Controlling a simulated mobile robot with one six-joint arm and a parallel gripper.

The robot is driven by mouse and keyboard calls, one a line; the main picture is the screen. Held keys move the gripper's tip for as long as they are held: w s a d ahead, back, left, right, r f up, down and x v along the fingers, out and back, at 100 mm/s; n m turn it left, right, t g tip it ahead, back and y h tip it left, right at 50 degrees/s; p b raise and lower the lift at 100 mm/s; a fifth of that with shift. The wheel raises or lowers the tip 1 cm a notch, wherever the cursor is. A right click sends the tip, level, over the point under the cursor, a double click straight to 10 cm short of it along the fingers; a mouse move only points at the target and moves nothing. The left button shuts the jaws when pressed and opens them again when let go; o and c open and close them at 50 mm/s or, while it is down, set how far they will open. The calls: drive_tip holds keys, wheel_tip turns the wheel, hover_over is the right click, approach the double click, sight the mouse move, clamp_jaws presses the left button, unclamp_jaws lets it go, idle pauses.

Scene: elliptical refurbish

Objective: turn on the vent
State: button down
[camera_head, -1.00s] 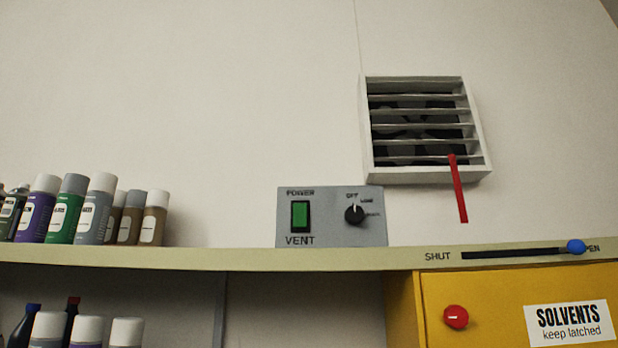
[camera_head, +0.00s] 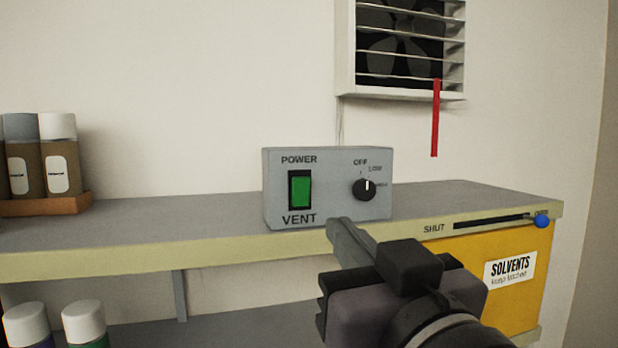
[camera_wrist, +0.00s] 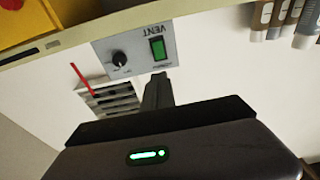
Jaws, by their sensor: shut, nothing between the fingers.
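The grey vent control box (camera_head: 328,158) stands on the shelf in the head view. It has a green power switch (camera_head: 300,189) over the word VENT and a black knob (camera_head: 364,189) marked OFF, LOW and a third label. The knob's white mark points about straight up. The vent (camera_head: 400,81) with slats and a fan hangs on the wall above, a red strip (camera_head: 435,120) hanging at it. A slider with a blue knob (camera_head: 542,221) sits at the OPEN end of its slot. My gripper (camera_head: 338,226) is shut and empty, just in front of and below the box.
A yellow solvents cabinet (camera_head: 470,290) is under the shelf at right. Spray cans (camera_head: 58,160) stand in a tray at left, and more cans (camera_head: 84,322) stand below. The shelf top (camera_head: 190,215) left of the box is clear.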

sight(302, 183)
drive_tip(key=b+x, duration=0.2)
drive_tip(key=x, duration=1.2)
drive_tip(key=shift+a+b, duration=0.1)
drive_tip(key=shift+b, duration=0.2)
drive_tip(key=r+p, duration=0.1)
drive_tip(key=p, duration=0.2)
drive_tip(key=shift+w+r+g, duration=0.15)
drive_tip(key=shift+g, duration=0.15)
drive_tip(key=shift+f, duration=0.5)
drive_tip(key=shift+b, duration=0.3)
